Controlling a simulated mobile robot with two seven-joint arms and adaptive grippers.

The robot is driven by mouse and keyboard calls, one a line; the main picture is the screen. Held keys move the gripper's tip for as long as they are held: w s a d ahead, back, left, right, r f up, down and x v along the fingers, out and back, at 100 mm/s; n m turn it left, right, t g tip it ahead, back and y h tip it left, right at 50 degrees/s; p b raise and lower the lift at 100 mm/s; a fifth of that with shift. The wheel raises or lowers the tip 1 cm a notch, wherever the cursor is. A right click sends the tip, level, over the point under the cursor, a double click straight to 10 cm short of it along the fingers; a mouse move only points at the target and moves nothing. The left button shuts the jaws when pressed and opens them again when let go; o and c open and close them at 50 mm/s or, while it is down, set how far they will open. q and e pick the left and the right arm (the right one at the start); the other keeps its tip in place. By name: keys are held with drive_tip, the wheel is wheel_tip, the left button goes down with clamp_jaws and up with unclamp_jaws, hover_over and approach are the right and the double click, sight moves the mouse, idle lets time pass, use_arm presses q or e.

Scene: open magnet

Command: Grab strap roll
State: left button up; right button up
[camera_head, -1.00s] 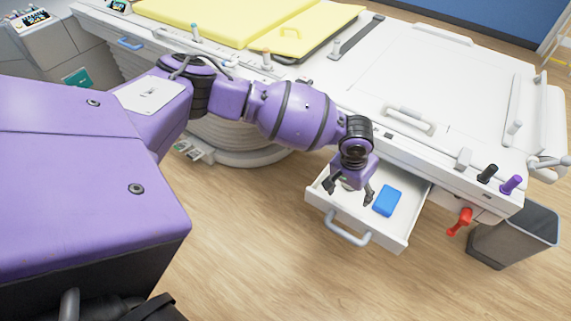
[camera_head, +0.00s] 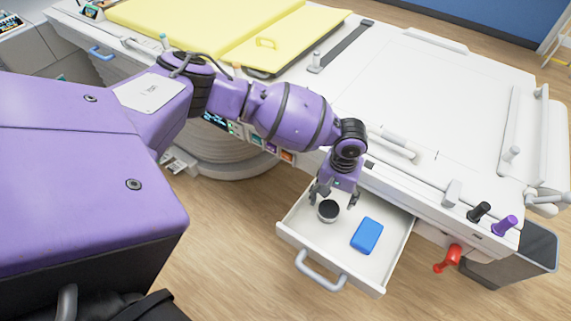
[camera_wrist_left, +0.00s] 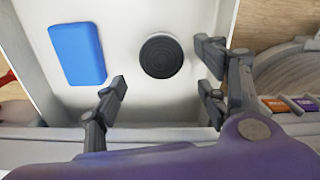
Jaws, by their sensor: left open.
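The strap roll is a dark round coil (camera_head: 328,210) lying in an open white drawer (camera_head: 300,243). It also shows in the left wrist view (camera_wrist_left: 161,56), apart from the fingers and beyond their tips. My left gripper (camera_head: 335,196) is over the drawer, just behind the roll in the head view. In the left wrist view the left gripper (camera_wrist_left: 163,82) has its fingers spread wide with nothing between them. My right gripper is not in view.
A blue box (camera_head: 366,235) lies in the drawer to the right of the roll; it also shows in the left wrist view (camera_wrist_left: 77,54). The drawer handle (camera_head: 320,272) is at the front. A red lever (camera_head: 448,258) and a grey bin (camera_head: 510,262) are to the right. The floor in front is clear.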

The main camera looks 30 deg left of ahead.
sight(331, 207)
use_arm(q)
drive_tip(key=shift+s+f, duration=0.25)
drive_tip(key=shift+f, duration=0.25)
drive_tip(key=shift+s+f, duration=0.2)
drive_tip(key=shift+f, duration=0.3)
drive_tip(key=f, duration=0.3)
drive_tip(key=shift+w+f, duration=0.35)
drive_tip(key=shift+f, duration=0.35)
drive_tip(key=shift+c, duration=0.3)
drive_tip(key=c, duration=1.1)
drive_tip(key=shift+c, duration=0.4)
drive_tip(key=shift+r, duration=0.15)
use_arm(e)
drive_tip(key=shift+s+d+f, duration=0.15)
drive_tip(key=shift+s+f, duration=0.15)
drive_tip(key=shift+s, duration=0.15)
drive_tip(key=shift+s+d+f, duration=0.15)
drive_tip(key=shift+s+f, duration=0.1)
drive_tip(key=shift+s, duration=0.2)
